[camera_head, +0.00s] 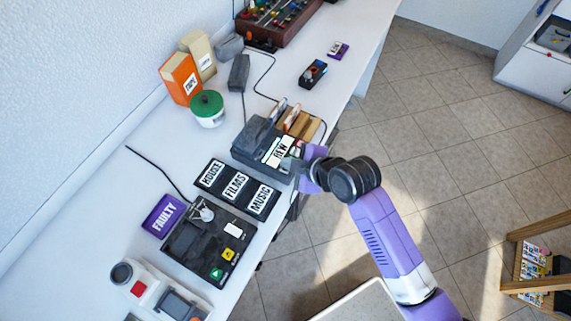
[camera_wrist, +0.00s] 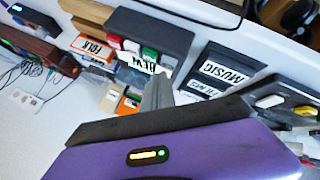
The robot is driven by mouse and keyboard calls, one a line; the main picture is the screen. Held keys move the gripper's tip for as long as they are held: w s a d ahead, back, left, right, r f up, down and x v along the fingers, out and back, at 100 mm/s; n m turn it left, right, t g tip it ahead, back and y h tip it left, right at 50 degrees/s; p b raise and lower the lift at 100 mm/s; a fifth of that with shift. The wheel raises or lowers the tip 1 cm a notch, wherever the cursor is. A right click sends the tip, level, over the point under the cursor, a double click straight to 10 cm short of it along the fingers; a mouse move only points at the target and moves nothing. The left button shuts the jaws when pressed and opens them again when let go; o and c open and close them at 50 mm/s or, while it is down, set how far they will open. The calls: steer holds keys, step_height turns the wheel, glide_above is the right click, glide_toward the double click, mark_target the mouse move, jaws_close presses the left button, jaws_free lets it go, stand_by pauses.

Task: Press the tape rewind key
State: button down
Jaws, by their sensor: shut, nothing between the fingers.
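A dark grey box-shaped device (camera_head: 256,137) stands near the front edge of the white bench in the head view. Its white label (camera_head: 279,151) seems to read REW or NEW. In the wrist view the dark device (camera_wrist: 150,32) shows a row of small keys, among them a red key (camera_wrist: 115,41) and a green key (camera_wrist: 149,53), with the white label (camera_wrist: 137,63) close by. I cannot tell for sure which key is rewind. My gripper (camera_head: 298,164) is shut and empty, right beside the device's front right end. Its grey fingers (camera_wrist: 158,95) point at the device; contact cannot be told.
A green-lidded tub (camera_head: 207,109) stands behind. The floor (camera_head: 430,150) right of the bench is open.

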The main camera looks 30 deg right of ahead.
steer(key=shift+r, duration=0.25)
step_height(320, 180, up, 5)
steer(key=p, duration=0.5)
steer(key=shift+r, duration=0.1)
stand_by(0.9)
steer(key=shift+w+r+m, duration=0.1)
steer(key=shift+w+m, duration=0.1)
steer(key=shift+m, duration=0.1)
step_height(320, 180, up, 9)
steer(key=s+d+m+t+h, duration=0.1)
steer(key=s+d+m+t, duration=0.1)
steer(key=m+t, duration=0.35)
steer(key=s+a+r+m+b, duration=0.1)
steer(key=s+m, duration=0.1)
steer(key=s, duration=1.2)
steer(key=s+a+r+m+h+b, duration=0.1)
steer(key=s+r+m+b, duration=0.1)
steer(key=s, duration=1.2)
steer(key=shift+s+r+m, duration=0.3)
steer(key=shift+m, duration=0.55)
